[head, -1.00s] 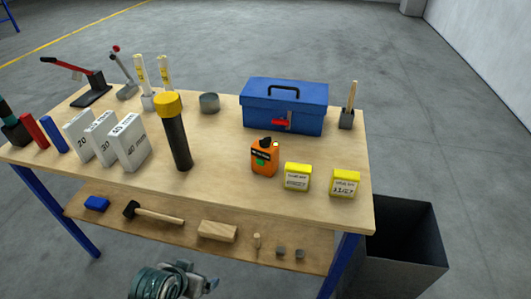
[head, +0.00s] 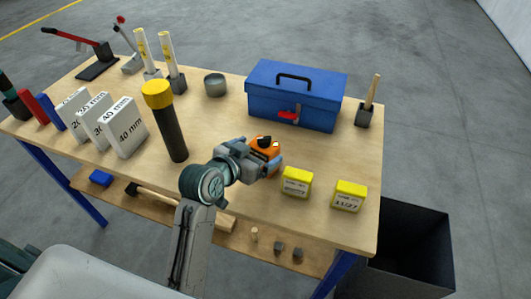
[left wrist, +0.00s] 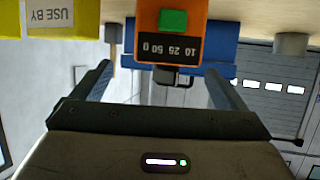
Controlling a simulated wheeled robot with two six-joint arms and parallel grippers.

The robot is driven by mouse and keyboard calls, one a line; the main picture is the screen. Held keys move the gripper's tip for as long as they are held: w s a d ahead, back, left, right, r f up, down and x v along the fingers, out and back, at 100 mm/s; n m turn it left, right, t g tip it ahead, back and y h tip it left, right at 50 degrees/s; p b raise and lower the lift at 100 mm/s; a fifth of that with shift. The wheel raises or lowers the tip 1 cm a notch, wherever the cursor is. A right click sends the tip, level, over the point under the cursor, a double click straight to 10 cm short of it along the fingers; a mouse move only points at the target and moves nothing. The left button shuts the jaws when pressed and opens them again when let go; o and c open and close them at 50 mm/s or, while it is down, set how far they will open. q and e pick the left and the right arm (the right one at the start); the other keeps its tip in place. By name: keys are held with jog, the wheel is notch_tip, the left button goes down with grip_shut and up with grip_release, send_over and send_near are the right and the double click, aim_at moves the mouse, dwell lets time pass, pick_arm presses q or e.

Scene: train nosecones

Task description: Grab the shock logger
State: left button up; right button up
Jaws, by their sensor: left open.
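The shock logger (head: 264,142) is an orange box with a black top, standing on the workbench in front of the blue toolbox. In the left wrist view it appears upside down, with a green button and a "10 25 50 g" label (left wrist: 171,46). My left gripper (head: 259,152) is at the logger, partly hiding it in the head view. Its two fingers (left wrist: 158,70) are open, one on each side of the logger, with gaps showing. How deep the logger sits between them I cannot tell. My right gripper is not in view.
Two yellow-topped boxes, one (head: 297,181) close right of the gripper and another (head: 349,195) farther right, stand near the front edge. The blue toolbox (head: 292,98) is behind. A black, yellow-capped cylinder (head: 170,130) stands left. A dark bin (head: 410,250) is beside the bench (head: 220,117).

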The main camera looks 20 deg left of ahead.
aim_at(268, 143)
pick_arm(q)
jog(key=x, duration=0.2)
jog(key=p+x, duration=0.1)
jog(key=x, duration=0.3)
jog(key=shift+a+f+p, duration=0.2)
jog(key=shift+a+p, duration=0.1)
jog(key=shift+a, duration=0.1)
jog(key=shift+w+d+f, duration=0.2)
jog(key=shift+w+f, duration=0.15)
jog(key=shift+w, duration=0.2)
jog(key=shift+r, duration=0.1)
jog(key=c, duration=1.2)
